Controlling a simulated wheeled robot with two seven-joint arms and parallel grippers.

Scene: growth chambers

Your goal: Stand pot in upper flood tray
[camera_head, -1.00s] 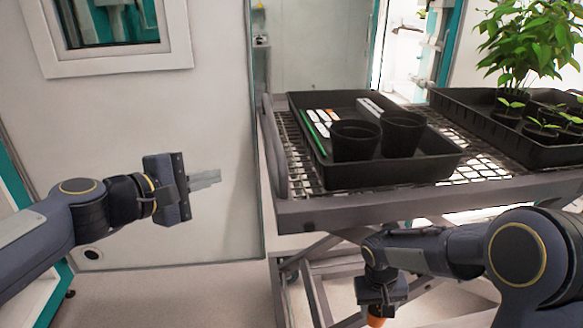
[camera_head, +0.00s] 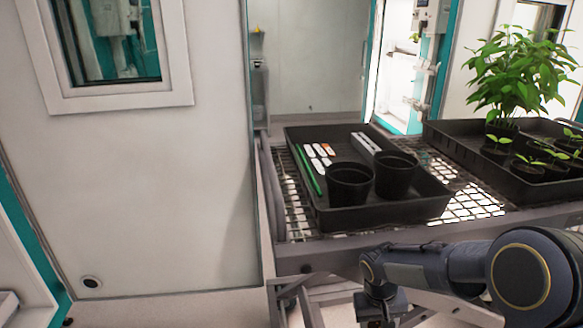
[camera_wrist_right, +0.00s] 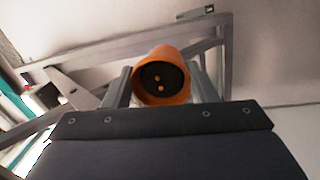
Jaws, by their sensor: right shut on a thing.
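An orange pot (camera_wrist_right: 160,58) shows in the right wrist view, its dark round opening or underside toward the camera with small light spots. My right gripper (camera_wrist_right: 160,84) is shut on it, one grey finger on each side. In the head view only my right arm and wrist (camera_head: 380,300) show at the bottom right, below the cart's edge; the pot is out of that view. My left gripper is not in view. I cannot make out a tray that is clearly the upper flood tray.
A mesh-topped cart (camera_head: 470,203) carries a black tray (camera_head: 420,207) with two empty black pots (camera_head: 350,184), labels and a green stick. A second black tray (camera_head: 455,135) holds plants. A white wall panel with a window (camera_head: 115,45) stands at left.

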